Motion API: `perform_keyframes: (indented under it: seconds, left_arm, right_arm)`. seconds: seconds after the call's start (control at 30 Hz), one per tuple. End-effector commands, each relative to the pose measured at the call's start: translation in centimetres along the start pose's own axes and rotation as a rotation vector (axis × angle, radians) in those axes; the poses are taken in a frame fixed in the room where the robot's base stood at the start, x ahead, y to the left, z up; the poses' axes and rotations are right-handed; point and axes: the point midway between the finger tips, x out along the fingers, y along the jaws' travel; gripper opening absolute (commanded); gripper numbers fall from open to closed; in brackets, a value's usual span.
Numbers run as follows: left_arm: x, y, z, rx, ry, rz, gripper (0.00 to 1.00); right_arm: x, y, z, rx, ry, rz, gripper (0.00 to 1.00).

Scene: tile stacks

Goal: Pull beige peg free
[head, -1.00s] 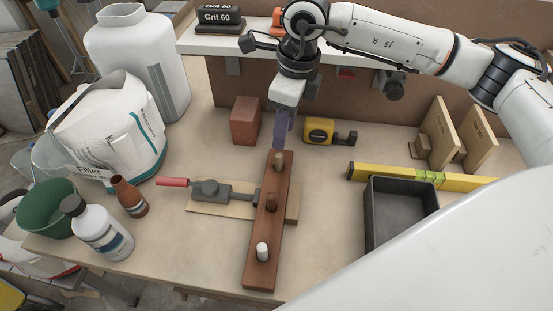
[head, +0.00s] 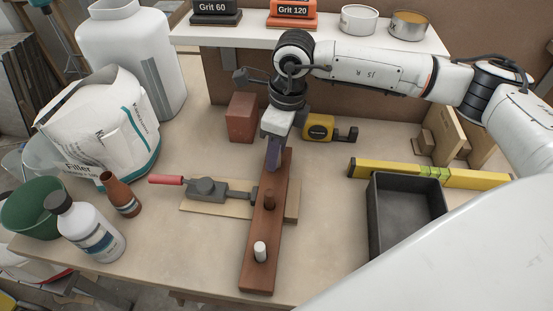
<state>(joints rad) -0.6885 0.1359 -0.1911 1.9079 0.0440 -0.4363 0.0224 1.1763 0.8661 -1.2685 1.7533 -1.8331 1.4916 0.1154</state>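A long reddish-brown wooden board (head: 262,222) lies on the workbench with pegs standing upright in it. A white peg (head: 260,250) is at the near end and a dark brown peg (head: 269,200) is near the middle. The beige peg, at the far end of the board earlier, is now hidden behind my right gripper. My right gripper (head: 272,167), with purplish fingers, points down over that far end. Whether its fingers are open or closed around the peg cannot be seen. My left gripper is not in view.
A clamp with a red handle (head: 167,180) lies left of the board. A red-brown block (head: 242,117) and a yellow tape measure (head: 318,128) stand behind. A dark tray (head: 407,215) and a yellow level (head: 432,174) are right. Bottles (head: 93,228) stand left.

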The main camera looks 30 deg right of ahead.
Motion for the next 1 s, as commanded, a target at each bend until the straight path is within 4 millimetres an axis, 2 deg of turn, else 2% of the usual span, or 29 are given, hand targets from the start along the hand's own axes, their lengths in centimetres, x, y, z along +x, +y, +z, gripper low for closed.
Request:
perform_keyframes:
  seconds: [0.07,0.2,0.3,1.0]
  left_arm:
    - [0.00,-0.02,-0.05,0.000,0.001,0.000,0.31]
    - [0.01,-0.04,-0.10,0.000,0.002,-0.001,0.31]
    - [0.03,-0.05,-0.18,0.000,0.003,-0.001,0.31]
    - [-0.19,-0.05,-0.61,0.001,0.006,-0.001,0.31]
  right_arm:
    - [-0.01,0.01,0.00,0.000,0.000,0.000,0.37]
    - [-0.02,0.00,0.00,0.000,0.000,0.000,0.14]
    - [-0.02,0.00,0.00,0.000,0.000,0.000,0.00]
    - [-0.75,-0.02,0.10,0.001,-0.001,0.000,0.00]
